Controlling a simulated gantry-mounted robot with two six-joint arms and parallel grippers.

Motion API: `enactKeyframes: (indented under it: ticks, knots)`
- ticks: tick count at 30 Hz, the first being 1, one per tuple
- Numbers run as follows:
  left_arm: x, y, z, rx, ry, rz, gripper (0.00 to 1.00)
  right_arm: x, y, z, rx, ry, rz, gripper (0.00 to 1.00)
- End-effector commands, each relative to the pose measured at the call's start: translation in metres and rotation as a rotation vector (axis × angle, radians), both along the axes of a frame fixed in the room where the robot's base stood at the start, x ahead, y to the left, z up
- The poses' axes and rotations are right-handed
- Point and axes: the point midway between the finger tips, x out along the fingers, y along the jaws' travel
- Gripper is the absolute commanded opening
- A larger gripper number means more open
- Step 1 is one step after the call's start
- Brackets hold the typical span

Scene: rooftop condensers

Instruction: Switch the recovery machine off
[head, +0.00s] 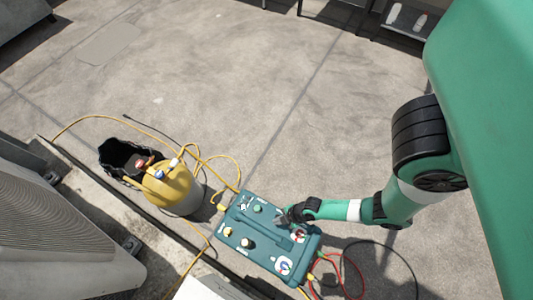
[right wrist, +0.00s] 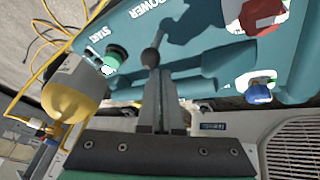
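The recovery machine (head: 262,248) is a teal box on the ground in the lower middle of the head view. In the right wrist view its panel (right wrist: 205,60) shows the words POWER and START, with a green button (right wrist: 117,57) by START. A grey ball-tipped lever (right wrist: 158,38) stands near POWER. My right gripper (head: 284,215) is over the machine's upper edge in the head view. In the right wrist view its fingers (right wrist: 152,75) are together, tips at the lever's lower end; whether they touch it I cannot tell. My left gripper is not in view.
A yellow cylinder (head: 172,188) stands left of the machine beside a black bag (head: 122,158). Yellow hoses (head: 215,160) and a red hose (head: 345,262) lie around. Condenser units (head: 55,230) line the lower left. Open concrete (head: 220,70) lies beyond.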

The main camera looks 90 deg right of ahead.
Motion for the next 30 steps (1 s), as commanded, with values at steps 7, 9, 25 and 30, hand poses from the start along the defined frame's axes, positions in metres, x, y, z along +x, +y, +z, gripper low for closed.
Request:
enactKeyframes:
  ticks: [7,9,25,30]
  knots:
    - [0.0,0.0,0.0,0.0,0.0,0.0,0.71,-0.006,0.002,-0.002,0.001,0.008,0.001,0.0]
    - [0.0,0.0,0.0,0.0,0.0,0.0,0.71,-0.007,0.002,-0.002,0.001,0.008,0.0,0.0]
    - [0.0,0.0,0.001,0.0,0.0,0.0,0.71,-0.014,0.006,-0.004,0.0,0.006,0.0,0.0]
    - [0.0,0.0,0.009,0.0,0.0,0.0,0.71,-0.019,0.009,0.0,-0.002,0.006,0.004,0.0]
